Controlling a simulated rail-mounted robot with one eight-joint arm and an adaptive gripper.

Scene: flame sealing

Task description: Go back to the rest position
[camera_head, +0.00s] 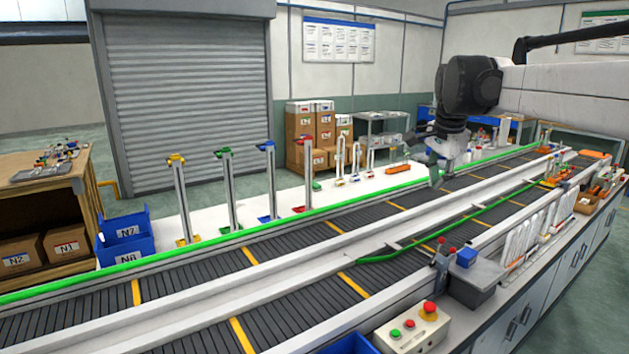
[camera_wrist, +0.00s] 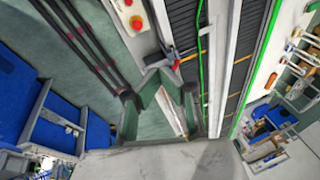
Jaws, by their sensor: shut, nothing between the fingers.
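My gripper (camera_head: 437,176) hangs from the arm above the far conveyor belt, in the right half of the head view. Its fingers are shut and hold nothing. The wrist view shows the same gripper (camera_wrist: 158,84) from behind, with the fingers pointing toward the conveyor rails and the bench. The head view does not show it touching anything.
Two conveyor belts (camera_head: 330,245) run diagonally, with a green rail (camera_head: 240,234) along the far side. Coloured upright posts (camera_head: 227,190) stand behind them. A control box (camera_head: 412,331) with red and green buttons sits in front. Blue bins (camera_head: 125,240) stand at left.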

